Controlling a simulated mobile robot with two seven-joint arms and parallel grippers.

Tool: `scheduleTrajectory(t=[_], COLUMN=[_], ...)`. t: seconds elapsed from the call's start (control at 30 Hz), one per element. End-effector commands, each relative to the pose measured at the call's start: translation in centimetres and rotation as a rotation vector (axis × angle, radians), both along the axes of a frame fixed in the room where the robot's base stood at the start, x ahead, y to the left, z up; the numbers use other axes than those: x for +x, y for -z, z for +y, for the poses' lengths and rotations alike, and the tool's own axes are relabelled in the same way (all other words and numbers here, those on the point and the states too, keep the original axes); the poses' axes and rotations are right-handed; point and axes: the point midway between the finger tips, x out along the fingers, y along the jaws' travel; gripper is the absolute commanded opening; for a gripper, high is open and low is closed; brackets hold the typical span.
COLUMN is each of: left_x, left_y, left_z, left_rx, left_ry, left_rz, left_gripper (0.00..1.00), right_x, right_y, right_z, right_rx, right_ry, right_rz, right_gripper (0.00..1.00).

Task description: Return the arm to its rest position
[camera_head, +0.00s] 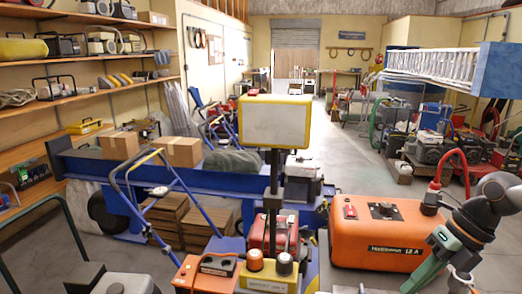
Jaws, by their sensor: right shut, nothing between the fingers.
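My right arm (480,215) comes in from the right edge, dark grey and bent, in front of the orange machine. My right gripper (428,266), with grey-green parts, points down and left at the lower right. It is shut with nothing seen in it, and its lower end is near the bottom edge. It overlaps the right side of the orange machine (375,235) in the picture; I cannot tell whether they touch. My left gripper is not in view.
A lamp with a yellow frame (274,121) stands on a post in the middle. A blue machine with a tubular handle (180,185) and boxes is at left. Shelves (90,97) line the left wall. More machines stand at right. Clear floor (345,150) runs down the middle.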

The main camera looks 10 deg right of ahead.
Motion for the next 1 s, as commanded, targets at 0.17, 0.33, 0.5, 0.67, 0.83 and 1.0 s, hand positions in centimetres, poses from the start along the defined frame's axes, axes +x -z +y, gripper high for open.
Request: scheduleTrajectory(t=[0.17,0.33,0.5,0.67,0.83,1.0], left_x=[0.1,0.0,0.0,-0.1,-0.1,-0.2], left_y=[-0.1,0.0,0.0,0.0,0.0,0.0], left_z=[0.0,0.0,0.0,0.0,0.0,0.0], left_rx=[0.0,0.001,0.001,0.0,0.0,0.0], left_ry=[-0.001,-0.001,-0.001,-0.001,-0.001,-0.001], left_rz=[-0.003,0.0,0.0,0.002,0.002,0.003], left_gripper=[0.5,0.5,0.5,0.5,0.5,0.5], right_x=[0.6,1.3,1.5,0.7,-1.3,-4.6], right_y=[3.6,6.9,10.7,15.1,20.8,26.7], right_z=[0.9,1.0,0.5,0.1,0.7,3.1], right_rx=[0.323,0.607,0.845,1.02,1.159,1.24], right_ry=[0.219,0.485,0.79,1.097,1.449,1.807], right_rz=[-0.039,-0.064,-0.06,-0.022,0.067,0.216], right_gripper=[0.0,0.0,0.0,0.0,0.0,0.0])
